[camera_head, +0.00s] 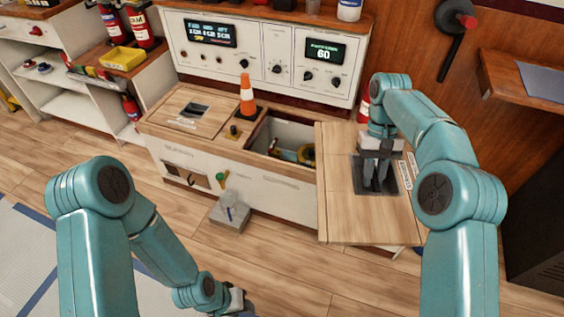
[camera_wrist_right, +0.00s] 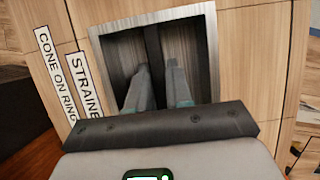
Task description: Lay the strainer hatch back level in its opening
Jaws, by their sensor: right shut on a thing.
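The strainer hatch (camera_head: 338,190) is a pale wood panel with a dark recessed grip pocket and labels. It lies right of the rectangular opening (camera_head: 262,133) and juts past the bench front; I cannot tell whether it touches the bench. My right gripper (camera_head: 375,188) reaches into the pocket and is shut on the bar there. The right wrist view shows the fingers around the bar, with the hatch's wood (camera_wrist_right: 255,60) and part of a "STRAINER" label. The opening is uncovered, with a yellow item inside. My left gripper (camera_head: 238,302) is low at the picture's bottom, its fingers unclear.
An orange cone (camera_head: 247,98) stands on the bench behind the opening's left end. Another hatch (camera_head: 190,112) lies at the bench's left. A control panel (camera_head: 260,55) rises behind. A grey block (camera_head: 229,215) sits on the floor in front.

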